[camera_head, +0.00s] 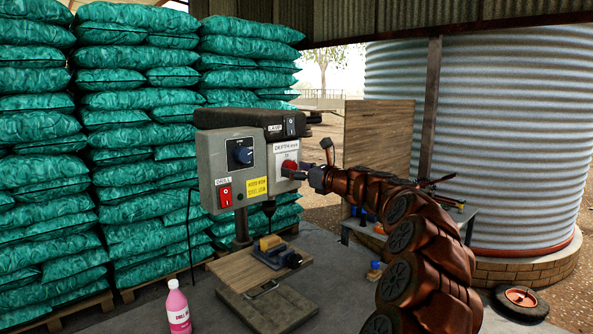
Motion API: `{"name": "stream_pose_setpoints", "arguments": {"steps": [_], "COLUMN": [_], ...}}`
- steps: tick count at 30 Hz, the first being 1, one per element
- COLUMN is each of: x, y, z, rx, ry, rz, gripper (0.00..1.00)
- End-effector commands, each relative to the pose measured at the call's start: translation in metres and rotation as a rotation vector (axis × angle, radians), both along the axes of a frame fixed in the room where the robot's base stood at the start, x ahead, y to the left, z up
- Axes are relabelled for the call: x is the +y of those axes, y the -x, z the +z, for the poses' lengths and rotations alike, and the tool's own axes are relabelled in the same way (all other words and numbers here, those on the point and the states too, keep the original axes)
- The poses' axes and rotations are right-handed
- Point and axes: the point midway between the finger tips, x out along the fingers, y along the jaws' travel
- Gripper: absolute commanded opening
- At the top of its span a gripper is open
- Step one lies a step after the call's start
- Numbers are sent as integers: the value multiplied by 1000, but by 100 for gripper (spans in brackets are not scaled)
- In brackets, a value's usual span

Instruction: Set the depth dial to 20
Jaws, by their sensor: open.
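A drill press with a grey control box (222,172) stands on the bench in the head view. On its right face, under a white label that seems to read "DEPTH MM", is a red round dial (290,166). A small white readout above the dial is too small to read. My gripper (300,174) is open, right in front of the dial at its lower right. Its dark fingertips overlap the dial's edge, and I cannot tell whether they touch it. Part of the dial and any pointer are hidden.
The left face has a dark knob (243,152), a red switch (225,196) and a yellow label (257,187). A lamp switch (290,126) is above. A vise (270,250) sits below. A pink bottle (178,308) stands front left. Green sacks (130,130) are stacked behind.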

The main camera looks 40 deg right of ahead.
Motion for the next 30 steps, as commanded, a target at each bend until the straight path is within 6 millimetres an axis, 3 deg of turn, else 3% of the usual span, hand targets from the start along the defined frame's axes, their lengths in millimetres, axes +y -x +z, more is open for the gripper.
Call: {"name": "stream_pose_setpoints", "arguments": {"steps": [6, 23, 30], "x": [0, 0, 0], "y": [0, 0, 0], "z": [0, 0, -1], "rx": [0, 1, -2], "ry": [0, 0, 21], "rz": [0, 0, 0], "gripper": [64, 6, 6]}}
